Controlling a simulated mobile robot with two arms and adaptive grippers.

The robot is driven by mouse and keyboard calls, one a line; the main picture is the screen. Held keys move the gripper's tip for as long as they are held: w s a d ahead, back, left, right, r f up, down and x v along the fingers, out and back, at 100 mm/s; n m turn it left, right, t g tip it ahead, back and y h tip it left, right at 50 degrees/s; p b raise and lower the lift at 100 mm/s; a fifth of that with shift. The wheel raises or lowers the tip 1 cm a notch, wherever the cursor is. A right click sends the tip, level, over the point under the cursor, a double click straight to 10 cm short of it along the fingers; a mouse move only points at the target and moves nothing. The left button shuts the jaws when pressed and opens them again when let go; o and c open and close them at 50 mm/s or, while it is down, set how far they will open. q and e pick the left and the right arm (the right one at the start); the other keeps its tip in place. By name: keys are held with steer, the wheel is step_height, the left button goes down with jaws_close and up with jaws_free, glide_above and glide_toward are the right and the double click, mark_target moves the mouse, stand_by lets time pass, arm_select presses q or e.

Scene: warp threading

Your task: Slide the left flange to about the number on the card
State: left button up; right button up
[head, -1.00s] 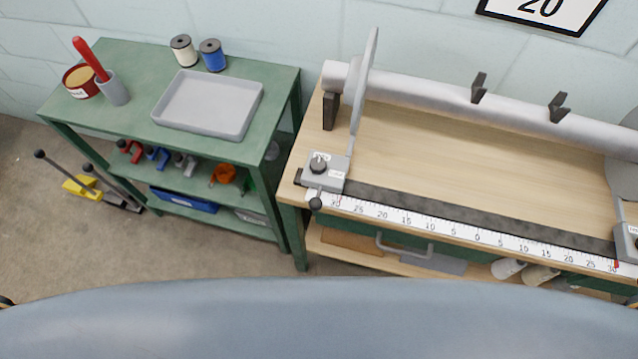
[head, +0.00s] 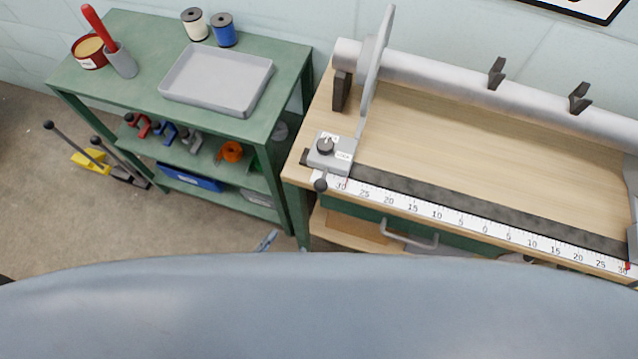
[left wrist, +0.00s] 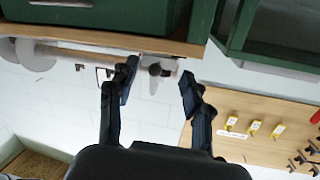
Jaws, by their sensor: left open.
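The left flange (head: 377,62) is a thin grey disc, seen nearly edge-on at the left end of the roller. Its grey carriage (head: 343,160) with dark knobs sits on the rail at the left end of the scale (head: 436,213), near the left 30. The card (head: 578,7) on the wall is cut off and its number is hidden. My left gripper (head: 267,241) shows only as a small bluish tip below and left of the carriage, apart from it. In the left wrist view the gripper (left wrist: 158,84) is open, with nothing between its fingers. My right gripper is not in view.
A green shelf cart (head: 135,85) with a grey tray (head: 217,78) and spools stands left of the wooden bench (head: 480,150). A drawer handle (head: 408,240) juts from the bench front. A right flange (head: 632,190) is cut off at the right edge.

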mark_target(320, 187)
arm_select(q)
step_height(320, 187, up, 4)
steer(key=r+t, duration=0.1)
steer(key=shift+h, duration=0.3)
steer(key=x, duration=0.4)
steer(key=p+x, duration=0.1)
steer(key=x, duration=0.4)
steer(key=f+x, duration=0.1)
steer(key=x, duration=0.4)
steer(key=shift+s+d, duration=0.15)
steer(key=shift+d, duration=0.1)
jaws_close()
